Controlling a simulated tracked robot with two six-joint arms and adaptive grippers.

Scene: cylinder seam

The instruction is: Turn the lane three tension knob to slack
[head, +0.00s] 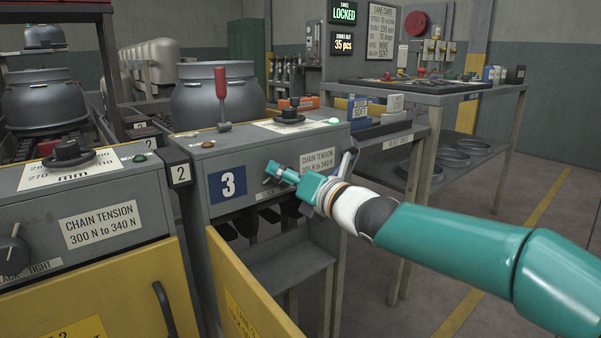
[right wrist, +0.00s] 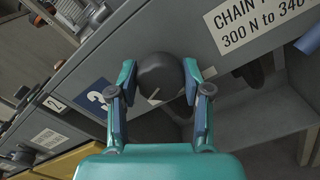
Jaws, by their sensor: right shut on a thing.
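The lane three tension knob (right wrist: 159,76) is a round black knob on the grey front panel (head: 206,163), beside the blue number 3 plate (head: 227,184). My right gripper (head: 272,174) reaches it from the right and hides most of it in the head view. In the right wrist view the two teal fingers of the gripper (right wrist: 158,80) are shut on the knob's opposite sides. A short pale mark shows at the knob's lower left there. The slack and tight lettering below the knob is mostly hidden by the gripper. My left gripper is not in view.
A chain tension label (head: 318,161) sits right of the knob. Below, a yellow door (head: 252,300) stands open. A red-handled lever (head: 221,95) and another black knob (head: 290,113) are on top. Lane two's cabinet (head: 82,205) stands left; a grey bench (head: 430,95) stands behind right.

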